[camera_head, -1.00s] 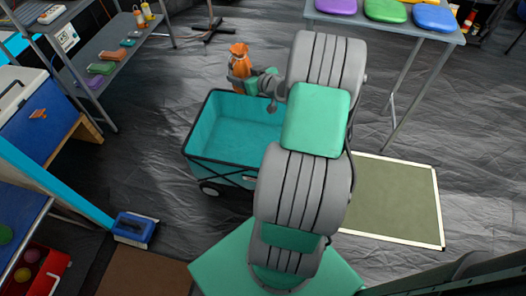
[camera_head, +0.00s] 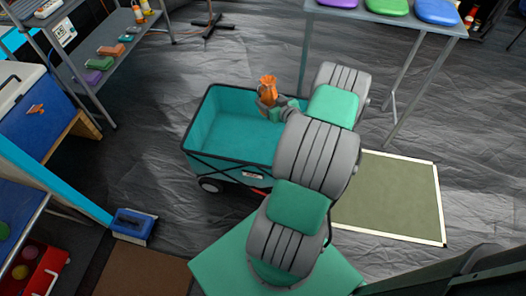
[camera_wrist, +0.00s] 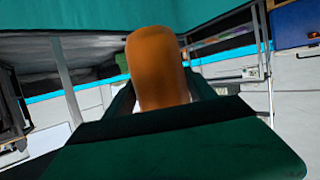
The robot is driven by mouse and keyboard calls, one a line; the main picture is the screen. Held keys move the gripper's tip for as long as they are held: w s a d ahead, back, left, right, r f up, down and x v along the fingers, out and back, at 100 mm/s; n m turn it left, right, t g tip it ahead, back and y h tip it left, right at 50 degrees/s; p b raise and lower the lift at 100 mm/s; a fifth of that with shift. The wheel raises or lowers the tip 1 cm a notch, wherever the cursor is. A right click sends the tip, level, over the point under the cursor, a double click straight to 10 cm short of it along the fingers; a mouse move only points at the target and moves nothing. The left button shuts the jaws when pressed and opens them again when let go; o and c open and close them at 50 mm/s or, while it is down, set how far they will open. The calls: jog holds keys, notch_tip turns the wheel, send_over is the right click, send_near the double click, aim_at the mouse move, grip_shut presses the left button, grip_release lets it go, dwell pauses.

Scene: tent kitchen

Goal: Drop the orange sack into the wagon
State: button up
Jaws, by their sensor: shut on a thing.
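The orange sack (camera_head: 268,86) is held in my gripper (camera_head: 268,100), which is shut on it. In the head view the sack appears over the right part of the teal wagon (camera_head: 212,135), near its far right edge. How high it is above the wagon is hard to tell. The wagon stands on the floor with its open top up, and the part of its inside that shows is empty. In the wrist view the orange sack (camera_wrist: 158,68) stands upright between the fingers, and teal fabric shows above it.
A grey table (camera_head: 385,18) with coloured cushions stands at the back right. A shelf (camera_head: 98,75) with small items is at the left. A blue cooler (camera_head: 35,105) and a red bin (camera_head: 45,270) are at the left edge. A green mat (camera_head: 390,195) lies right of the wagon.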

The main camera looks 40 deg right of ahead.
jog(key=o, duration=1.7)
jog(key=shift+r, duration=0.1)
jog(key=p+v, duration=0.1)
jog(key=v, duration=0.6)
jog(key=shift+s+r, duration=0.15)
jog(key=shift+s, duration=0.15)
